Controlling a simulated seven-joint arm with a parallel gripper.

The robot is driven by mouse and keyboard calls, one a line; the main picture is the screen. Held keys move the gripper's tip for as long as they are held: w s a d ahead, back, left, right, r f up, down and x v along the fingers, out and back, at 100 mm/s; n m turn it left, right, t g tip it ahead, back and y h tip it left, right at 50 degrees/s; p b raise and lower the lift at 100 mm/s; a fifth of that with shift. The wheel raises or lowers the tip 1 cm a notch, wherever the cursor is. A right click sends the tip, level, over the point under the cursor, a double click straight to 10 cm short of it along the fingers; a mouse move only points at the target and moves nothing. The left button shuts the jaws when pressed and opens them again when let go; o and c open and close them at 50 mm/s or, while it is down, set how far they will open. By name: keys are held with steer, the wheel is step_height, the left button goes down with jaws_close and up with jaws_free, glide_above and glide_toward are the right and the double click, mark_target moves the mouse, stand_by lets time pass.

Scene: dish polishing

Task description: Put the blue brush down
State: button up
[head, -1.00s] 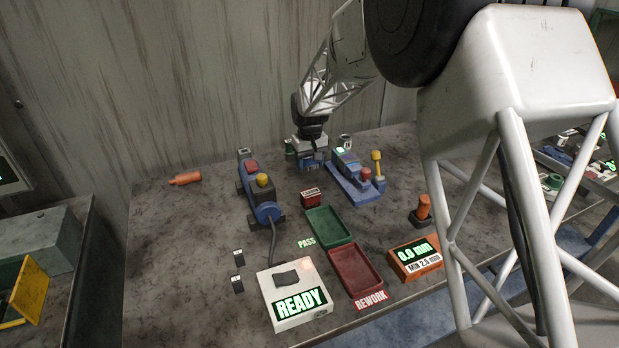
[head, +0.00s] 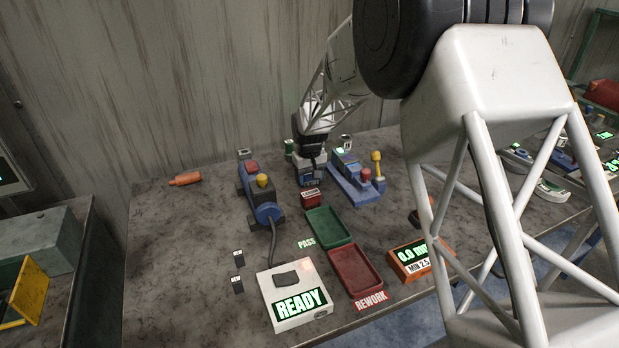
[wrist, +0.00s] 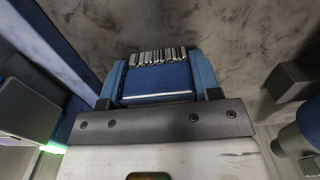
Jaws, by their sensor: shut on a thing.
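My gripper (head: 311,163) is over the back middle of the grey table, pointing down. In the wrist view my gripper (wrist: 158,83) has its blue fingers shut on the blue brush (wrist: 160,77), whose pale and dark bristles stick out beyond the fingertips. The brush is mostly hidden by my gripper in the head view. I cannot tell whether it touches the table.
A blue fixture (head: 355,184) with a yellow knob stands close on the right. A blue polishing machine (head: 262,200) is on the left. A small red block (head: 311,198), a green tray (head: 327,226) and a red tray (head: 355,270) lie in front.

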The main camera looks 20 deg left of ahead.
steer(key=shift+f, duration=0.45)
steer(key=shift+s+f, duration=0.1)
steer(key=shift+f, duration=0.4)
steer(key=o, duration=0.9)
steer(key=shift+d+f, duration=0.1)
steer(key=shift+c, duration=0.2)
steer(key=shift+o, duration=1.2)
steer(key=shift+f, duration=0.1)
steer(key=shift+s, duration=0.2)
steer(key=shift+a+r, duration=0.2)
steer(key=shift+r, duration=0.5)
steer(key=r, duration=1.2)
steer(key=shift+w+d+r, duration=0.1)
steer(key=shift+w+r, duration=0.15)
steer(key=shift+r, duration=0.15)
